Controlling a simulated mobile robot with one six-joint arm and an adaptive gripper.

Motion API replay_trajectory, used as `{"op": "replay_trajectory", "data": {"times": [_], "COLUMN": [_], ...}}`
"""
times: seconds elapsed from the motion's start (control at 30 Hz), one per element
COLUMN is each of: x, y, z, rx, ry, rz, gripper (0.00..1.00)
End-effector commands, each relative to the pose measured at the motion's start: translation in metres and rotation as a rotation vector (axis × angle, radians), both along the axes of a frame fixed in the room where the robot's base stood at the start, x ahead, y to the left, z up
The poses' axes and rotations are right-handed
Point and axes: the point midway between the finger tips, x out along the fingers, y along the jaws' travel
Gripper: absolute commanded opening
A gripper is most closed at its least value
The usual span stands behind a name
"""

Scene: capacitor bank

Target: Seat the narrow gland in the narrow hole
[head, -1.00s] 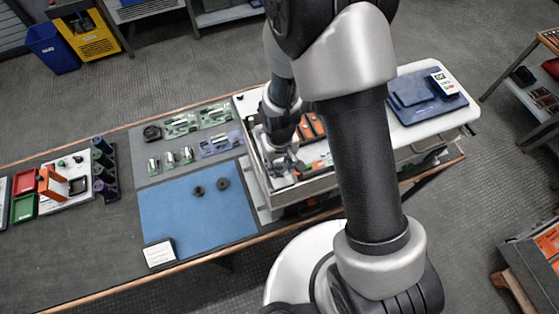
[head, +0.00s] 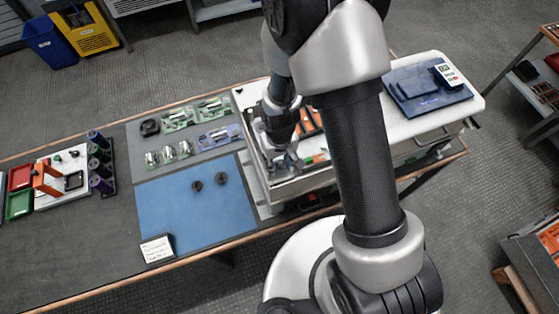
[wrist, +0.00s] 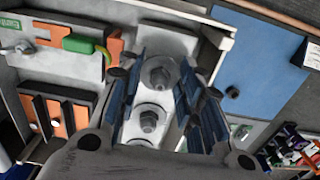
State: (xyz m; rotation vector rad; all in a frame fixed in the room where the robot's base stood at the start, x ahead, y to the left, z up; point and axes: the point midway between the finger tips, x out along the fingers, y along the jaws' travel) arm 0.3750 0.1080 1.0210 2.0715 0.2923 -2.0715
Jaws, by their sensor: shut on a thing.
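My gripper (head: 283,160) is low over the open equipment case on the bench. In the wrist view its two blue-padded fingers (wrist: 165,90) close on both sides of a light grey part (wrist: 160,45) bearing two studs with nuts and washers. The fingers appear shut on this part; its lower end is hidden. Two small black round pieces (head: 196,186) (head: 221,178), possibly the glands, lie apart on the blue mat (head: 170,220), away from my gripper. One black piece also shows in the wrist view (wrist: 232,91). I cannot make out the narrow hole.
The case's pale wall (wrist: 170,12) rises close to my gripper. Orange-and-black blocks (wrist: 50,115) and a green part (wrist: 78,43) are nearby. Small green and silver parts (head: 178,118) lie left of the case. Much of the blue mat is clear.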

Motion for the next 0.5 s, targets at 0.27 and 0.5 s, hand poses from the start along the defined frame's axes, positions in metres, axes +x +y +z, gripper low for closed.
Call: {"op": "replay_trajectory", "data": {"times": [0.27, 0.5], "x": [0.0000, 0.0000], "y": [0.0000, 0.0000], "z": [-0.0033, -0.0078], "rx": [0.000, 0.000], "ry": [0.000, 0.000], "rz": [0.000, 0.000], "gripper": [0.20, 0.20]}}
